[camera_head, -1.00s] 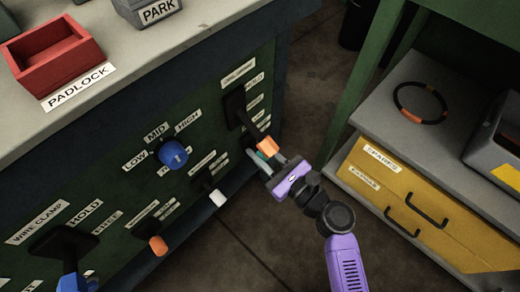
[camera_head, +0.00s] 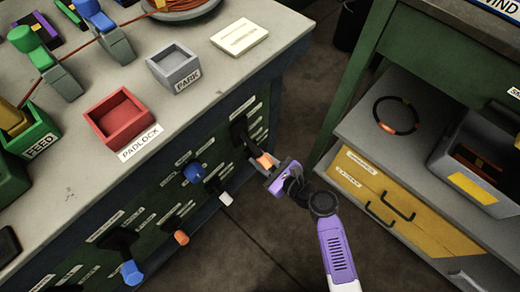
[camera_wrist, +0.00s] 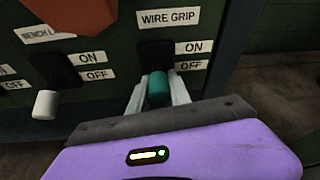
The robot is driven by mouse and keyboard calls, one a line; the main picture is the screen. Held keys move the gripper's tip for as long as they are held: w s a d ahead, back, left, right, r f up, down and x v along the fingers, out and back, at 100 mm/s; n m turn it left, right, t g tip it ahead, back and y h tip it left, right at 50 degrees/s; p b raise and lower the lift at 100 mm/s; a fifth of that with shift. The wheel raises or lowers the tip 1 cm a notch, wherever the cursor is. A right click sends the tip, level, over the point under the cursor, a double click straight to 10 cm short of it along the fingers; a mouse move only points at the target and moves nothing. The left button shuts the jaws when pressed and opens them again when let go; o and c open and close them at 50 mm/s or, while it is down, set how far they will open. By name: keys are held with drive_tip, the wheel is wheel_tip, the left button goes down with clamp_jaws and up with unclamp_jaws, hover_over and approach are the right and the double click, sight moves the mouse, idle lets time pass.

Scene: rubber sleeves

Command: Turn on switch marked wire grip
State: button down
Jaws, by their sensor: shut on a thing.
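The wire grip switch has a teal lever (camera_wrist: 157,90) in the wrist view. It sits below the "WIRE GRIP" label (camera_wrist: 169,19), beside the "OFF" label (camera_wrist: 191,66) and below the "ON" label (camera_wrist: 194,47). My gripper (camera_wrist: 158,96) is shut on the teal lever, one pale finger on each side. In the head view my purple gripper (camera_head: 262,170) is at the right end of the green panel, just below an orange lever (camera_head: 265,160). The teal lever is not clearly visible there.
A white lever (camera_wrist: 45,104) is left of my gripper, with its own ON and OFF labels. In the head view, blue (camera_head: 194,172) and orange (camera_head: 181,237) levers stick out farther left. A shelf unit with a yellow drawer (camera_head: 400,205) stands at right. Bare floor lies between.

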drive_tip(key=shift+s+r+g+h+p, duration=0.1)
drive_tip(key=shift+r+g+h+p, duration=1)
drive_tip(key=shift+p, duration=4.25)
drive_tip(key=shift+d+f+p, duration=0.1)
drive_tip(key=shift+f+p, duration=0.15)
drive_tip(key=shift+p, duration=0.3)
drive_tip(key=shift+g+h+p, duration=0.3)
drive_tip(key=shift+h+p, duration=0.2)
drive_tip(key=shift+p, duration=0.75)
drive_tip(key=shift+f+p, duration=0.2)
drive_tip(key=shift+p, duration=0.35)
drive_tip(key=c, duration=1.2)
unclamp_jaws()
drive_tip(key=shift+r, duration=0.1)
